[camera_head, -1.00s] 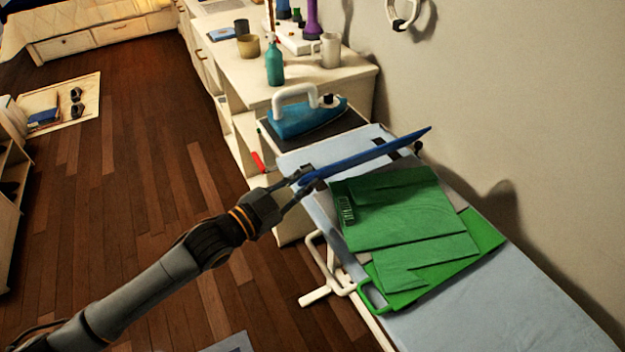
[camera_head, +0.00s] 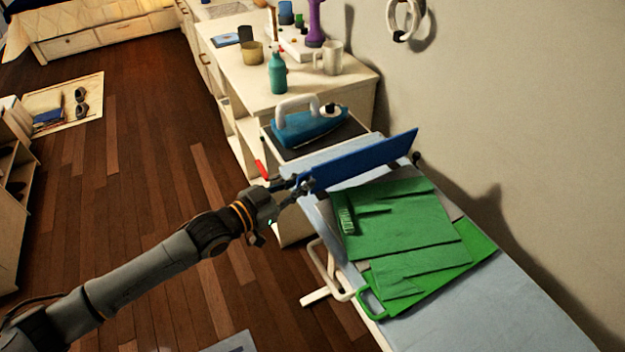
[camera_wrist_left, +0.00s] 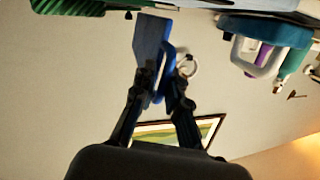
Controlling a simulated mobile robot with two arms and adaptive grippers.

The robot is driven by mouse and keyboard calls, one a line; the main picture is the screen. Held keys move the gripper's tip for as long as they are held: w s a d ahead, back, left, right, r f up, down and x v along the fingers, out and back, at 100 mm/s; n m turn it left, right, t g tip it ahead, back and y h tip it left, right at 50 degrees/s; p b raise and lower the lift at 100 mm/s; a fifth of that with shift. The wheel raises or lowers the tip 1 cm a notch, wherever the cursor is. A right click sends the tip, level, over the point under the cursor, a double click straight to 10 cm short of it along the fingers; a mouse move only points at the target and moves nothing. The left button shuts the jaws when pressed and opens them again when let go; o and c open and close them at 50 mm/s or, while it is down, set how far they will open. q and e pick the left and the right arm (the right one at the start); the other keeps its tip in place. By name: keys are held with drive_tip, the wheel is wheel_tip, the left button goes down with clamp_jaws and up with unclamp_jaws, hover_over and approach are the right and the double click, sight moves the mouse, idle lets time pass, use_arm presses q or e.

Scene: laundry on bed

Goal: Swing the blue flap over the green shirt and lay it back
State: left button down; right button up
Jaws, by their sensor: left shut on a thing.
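The blue flap (camera_head: 362,161) is raised at the far end of the folding board, tilted up from the ironing board. My left gripper (camera_head: 303,187) is shut on its left end. In the left wrist view the flap (camera_wrist_left: 152,42) stretches away from the fingers, and its blue handle lies between the fingertips (camera_wrist_left: 160,88). The green shirt (camera_head: 400,230) lies folded on the board, just on the near side of the flap. A green flap (camera_head: 452,268) with a handle shows under and beside the shirt. My right gripper is not in view.
The pale ironing board (camera_head: 480,308) runs to the lower right along the wall. A teal iron (camera_head: 310,127) stands on a dark pad beyond the flap. A white desk (camera_head: 245,85) holds a teal bottle (camera_head: 277,73) and a mug (camera_head: 328,56).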

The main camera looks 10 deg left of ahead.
use_arm(q)
drive_tip(key=shift+w+a+f+n+g, duration=0.1)
drive_tip(key=shift+w+a+n+g, duration=0.3)
drive_tip(key=shift+n, duration=0.6)
drive_tip(key=shift+w, duration=0.2)
drive_tip(key=shift+f, duration=0.1)
drive_tip(key=c, duration=1.5)
unclamp_jaws()
drive_tip(key=shift+a, duration=0.1)
drive_tip(key=shift+o, duration=0.2)
drive_tip(key=v, duration=1.2)
drive_tip(key=shift+s, duration=0.15)
